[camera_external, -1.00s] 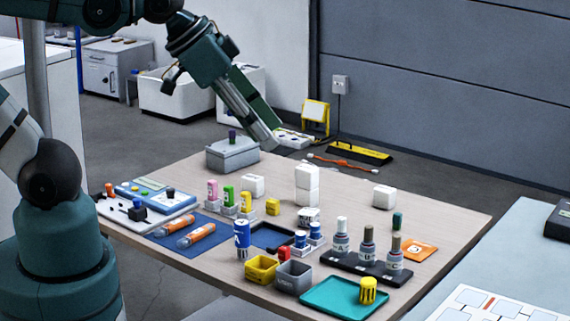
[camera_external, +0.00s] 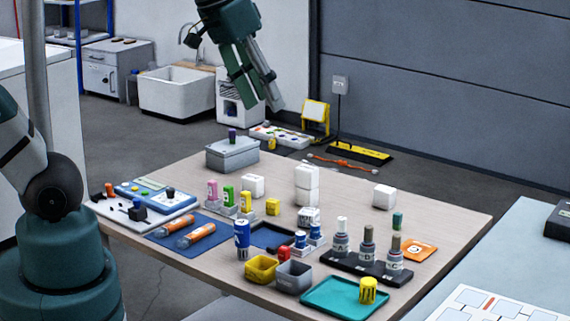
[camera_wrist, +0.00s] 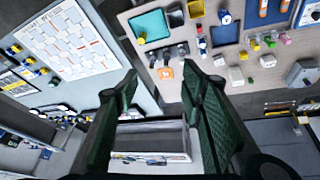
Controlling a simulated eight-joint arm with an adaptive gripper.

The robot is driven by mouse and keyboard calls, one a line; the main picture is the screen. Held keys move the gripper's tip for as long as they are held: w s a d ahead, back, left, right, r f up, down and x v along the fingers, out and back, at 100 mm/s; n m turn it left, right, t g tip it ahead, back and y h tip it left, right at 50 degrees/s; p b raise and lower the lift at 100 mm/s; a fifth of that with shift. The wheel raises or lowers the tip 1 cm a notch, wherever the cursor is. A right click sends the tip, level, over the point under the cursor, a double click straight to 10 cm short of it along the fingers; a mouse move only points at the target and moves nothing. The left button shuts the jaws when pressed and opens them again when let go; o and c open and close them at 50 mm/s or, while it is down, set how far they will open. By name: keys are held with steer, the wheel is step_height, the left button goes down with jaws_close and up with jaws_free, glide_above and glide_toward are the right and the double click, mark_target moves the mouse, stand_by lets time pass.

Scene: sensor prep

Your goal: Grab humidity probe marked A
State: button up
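The probe marked A (camera_external: 341,240) stands upright at the left end of a black rack (camera_external: 335,262) on the wooden table. It has a grey body, a white label and a pale top. Two similar probes, the middle one (camera_external: 367,248) and the one marked C (camera_external: 394,258), stand beside it in the same rack. The rack also shows, small and without readable letters, in the wrist view (camera_wrist: 168,56). My gripper (camera_external: 262,108) is high above the far side of the table, away from the rack. In the wrist view its fingers (camera_wrist: 160,75) are spread with nothing between them.
A teal tray (camera_external: 325,305) with a yellow ribbed object (camera_external: 367,290) lies in front of the rack. Yellow (camera_external: 261,269) and grey (camera_external: 293,276) bins stand left of it. A green-topped item (camera_external: 397,222) and an orange packet (camera_external: 419,250) are behind. White blocks (camera_external: 307,184) stand mid-table.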

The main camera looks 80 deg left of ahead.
steer(key=a+n+g+b, duration=0.2)
steer(key=a+n, duration=0.3)
steer(key=a, duration=0.6)
steer(key=n+g+h+b, duration=0.1)
steer(key=n+g+b, duration=0.1)
steer(key=n+b, duration=0.15)
glide_above(240, 224)
steer(key=shift+n, duration=0.35)
step_height(240, 224, down, 35)
steer(key=shift+f+p, duration=0.1)
steer(key=shift+p, duration=0.4)
steer(key=shift+f+b, duration=0.4)
steer(key=shift+f, duration=0.9)
steer(key=shift+f, duration=0.15)
steer(key=shift+f+b, duration=1)
steer(key=shift+f, duration=1.45)
steer(key=shift+c, duration=0.4)
